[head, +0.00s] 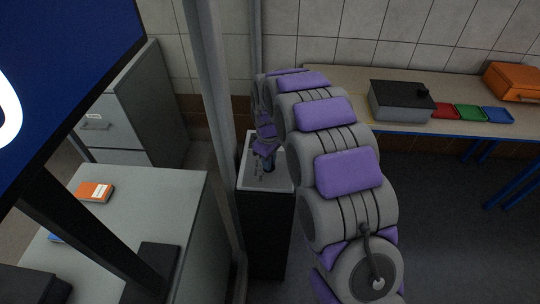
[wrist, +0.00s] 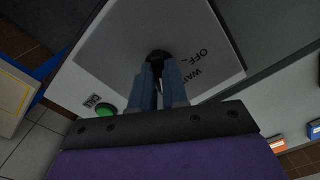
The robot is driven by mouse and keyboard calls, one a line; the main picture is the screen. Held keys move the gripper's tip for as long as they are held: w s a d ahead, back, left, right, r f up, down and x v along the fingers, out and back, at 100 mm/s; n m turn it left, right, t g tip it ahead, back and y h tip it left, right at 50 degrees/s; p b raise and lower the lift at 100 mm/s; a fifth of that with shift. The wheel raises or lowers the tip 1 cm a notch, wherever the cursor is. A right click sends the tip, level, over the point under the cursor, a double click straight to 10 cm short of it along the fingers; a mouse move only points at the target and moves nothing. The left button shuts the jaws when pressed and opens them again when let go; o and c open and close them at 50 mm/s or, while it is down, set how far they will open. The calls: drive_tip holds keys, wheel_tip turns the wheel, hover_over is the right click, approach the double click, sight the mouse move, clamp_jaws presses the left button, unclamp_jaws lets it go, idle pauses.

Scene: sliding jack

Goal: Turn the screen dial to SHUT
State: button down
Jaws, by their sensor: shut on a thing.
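The screen dial (wrist: 158,55) is a small black knob on a grey panel plate (wrist: 110,45) in the wrist view. My gripper (wrist: 159,70) has blue fingers closed around the knob from the near side. Printed words beside it read "OFF" and, partly, "WA..."; other labels and the dial's pointer are hidden or unclear, so I cannot tell where it points. In the head view my gripper (head: 268,163) reaches down onto the light top of a dark pedestal (head: 265,230), and the dial is hidden there.
A green button (wrist: 105,110) with a small label sits on the pedestal top near the dial. A large blue screen (head: 70,60) stands at left above a grey cabinet (head: 180,200). A post (head: 212,100) stands close left of the pedestal. A bench (head: 350,85) holds boxes behind.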

drive_tip(key=m+p, duration=0.1)
drive_tip(key=m, duration=0.1)
drive_tip(key=m+p, duration=0.1)
drive_tip(key=m, duration=0.2)
drive_tip(key=shift+w+a+r+m, duration=0.15)
drive_tip(key=shift+w+r+m, duration=0.05)
drive_tip(key=shift+m, duration=0.1)
drive_tip(key=shift+p, duration=0.3)
drive_tip(key=c, duration=1.1)
unclamp_jaws()
drive_tip(key=shift+a+f, duration=0.1)
drive_tip(key=shift+f, duration=0.05)
drive_tip(key=shift+c, duration=0.2)
wheel_tip(320, 180, up, 17)
drive_tip(key=p, duration=0.1)
